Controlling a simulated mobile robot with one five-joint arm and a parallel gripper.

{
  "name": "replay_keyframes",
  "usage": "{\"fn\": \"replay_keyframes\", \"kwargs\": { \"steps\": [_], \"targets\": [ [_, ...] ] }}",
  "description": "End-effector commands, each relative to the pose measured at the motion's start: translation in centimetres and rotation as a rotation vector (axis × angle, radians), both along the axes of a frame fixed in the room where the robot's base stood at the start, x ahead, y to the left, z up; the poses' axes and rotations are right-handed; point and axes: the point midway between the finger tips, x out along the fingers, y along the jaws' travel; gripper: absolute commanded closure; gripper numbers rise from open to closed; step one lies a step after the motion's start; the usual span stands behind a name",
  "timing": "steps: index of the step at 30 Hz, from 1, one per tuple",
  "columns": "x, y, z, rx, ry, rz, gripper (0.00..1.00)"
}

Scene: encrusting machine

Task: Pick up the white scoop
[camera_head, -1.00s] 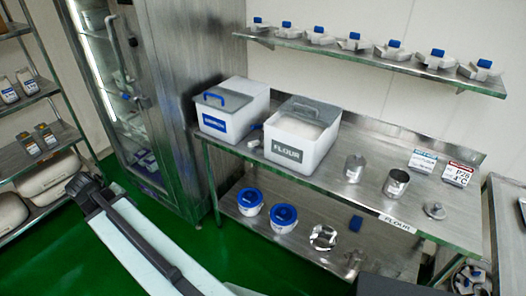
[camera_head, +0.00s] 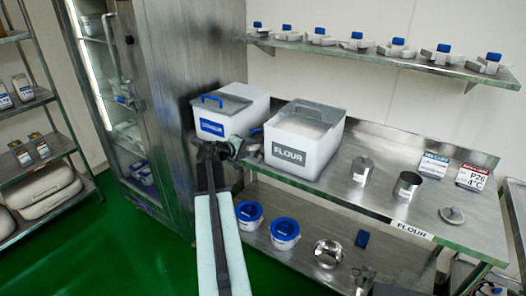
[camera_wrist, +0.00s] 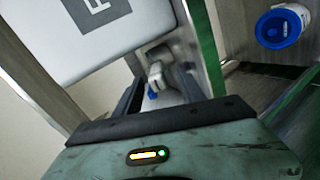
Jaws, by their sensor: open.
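A small pale object, likely the white scoop, lies on the steel table by the left side of the flour bin. In the wrist view this pale piece (camera_wrist: 157,74) shows beyond my gripper (camera_wrist: 160,92), with a small blue part beside it. Its full shape is not clear. In the head view my gripper (camera_head: 222,150) is at the table's front edge, before the gap between the two bins, and largely covers the object. The gripper is open, and nothing is seen held in it.
The flour bin (camera_head: 303,143) stands close on the right and a blue-labelled bin (camera_head: 228,112) on the left. Metal cups (camera_head: 362,168) stand farther right. Blue-lidded tubs (camera_head: 285,233) sit on the lower shelf. Several white pieces with blue parts line the wall shelf (camera_head: 355,52).

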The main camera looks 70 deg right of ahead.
Motion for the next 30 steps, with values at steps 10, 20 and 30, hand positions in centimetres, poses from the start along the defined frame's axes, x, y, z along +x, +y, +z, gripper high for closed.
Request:
{"fn": "replay_keyframes", "kwargs": {
  "steps": [10, 20, 30],
  "targets": [
    [-1.5, -4.3, -2.1, 0.000, 0.000, -0.002, 0.53],
    [-1.7, -4.4, -2.0, 0.001, -0.001, -0.002, 0.81],
    [-1.7, -4.4, -1.9, 0.000, 0.000, -0.002, 1.00]
  ]
}}
